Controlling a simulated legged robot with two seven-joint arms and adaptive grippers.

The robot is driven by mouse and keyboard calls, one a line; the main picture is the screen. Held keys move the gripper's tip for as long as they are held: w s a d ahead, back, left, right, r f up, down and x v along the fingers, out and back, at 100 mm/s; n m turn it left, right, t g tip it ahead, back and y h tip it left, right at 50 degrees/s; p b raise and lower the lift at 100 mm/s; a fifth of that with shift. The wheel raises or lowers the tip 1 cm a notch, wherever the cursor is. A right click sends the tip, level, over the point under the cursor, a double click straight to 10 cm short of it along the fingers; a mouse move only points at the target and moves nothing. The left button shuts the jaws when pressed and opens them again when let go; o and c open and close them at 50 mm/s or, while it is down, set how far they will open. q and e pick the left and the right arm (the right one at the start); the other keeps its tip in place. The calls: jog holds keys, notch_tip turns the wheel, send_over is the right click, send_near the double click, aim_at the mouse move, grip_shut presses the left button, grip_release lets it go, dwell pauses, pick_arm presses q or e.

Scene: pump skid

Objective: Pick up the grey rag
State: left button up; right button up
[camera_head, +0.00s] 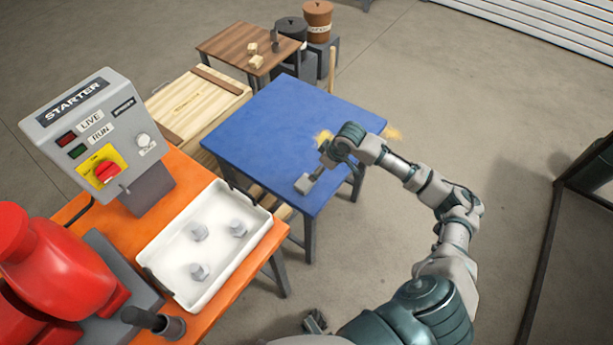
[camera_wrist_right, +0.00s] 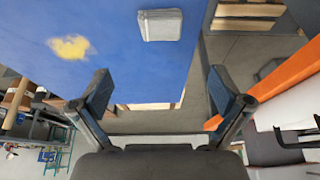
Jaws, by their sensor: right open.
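The grey rag (camera_head: 303,185) is a small, pale, folded block. It lies flat on the blue table (camera_head: 275,125) near the corner closest to me. In the right wrist view the rag (camera_wrist_right: 160,24) is at the top centre, beyond the fingertips and apart from them. My right gripper (camera_head: 320,165) is above the table just beside the rag, small and partly hidden by its wrist. In the wrist view its two fingers (camera_wrist_right: 162,98) are spread wide with nothing between them. A dark part at the bottom of the head view may be my left gripper (camera_head: 315,322); its jaws are unclear.
An orange bench (camera_head: 270,240) with a white tray (camera_head: 150,270) of several bolts and a starter box (camera_head: 85,130) stands at left. A wooden crate (camera_head: 190,105) and a brown table (camera_head: 225,43) stand behind. Yellow patches (camera_wrist_right: 70,47) mark the blue top.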

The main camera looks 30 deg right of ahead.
jog(key=b, duration=0.1)
send_near(305, 183)
jog(key=f, duration=0.1)
jog(key=w+f, duration=0.1)
jog(key=f, duration=0.1)
jog(key=d+f+b, duration=0.1)
jog(key=shift+w+f, duration=0.25)
jog(key=shift+f, duration=0.15)
jog(key=shift+d+f, duration=0.25)
jog(key=shift+d, duration=0.05)
jog(key=f, duration=0.1)
jog(key=w+a+f+b, duration=0.1)
jog(key=w+a+f, duration=0.1)
jog(key=shift+a+f+b, duration=0.25)
jog(key=shift+f+b, duration=0.1)
jog(key=shift+f, duration=0.05)
jog(key=shift+w+a, duration=0.1)
jog(key=shift+a, duration=0.3)
pick_arm(q)
notch_tip(305, 183, up, 10)
jog(key=a, duration=0.1)
jog(key=shift+w+r, duration=0.2)
jog(key=shift+w, duration=0.25)
pick_arm(e)
jog(key=shift+d, duration=0.1)
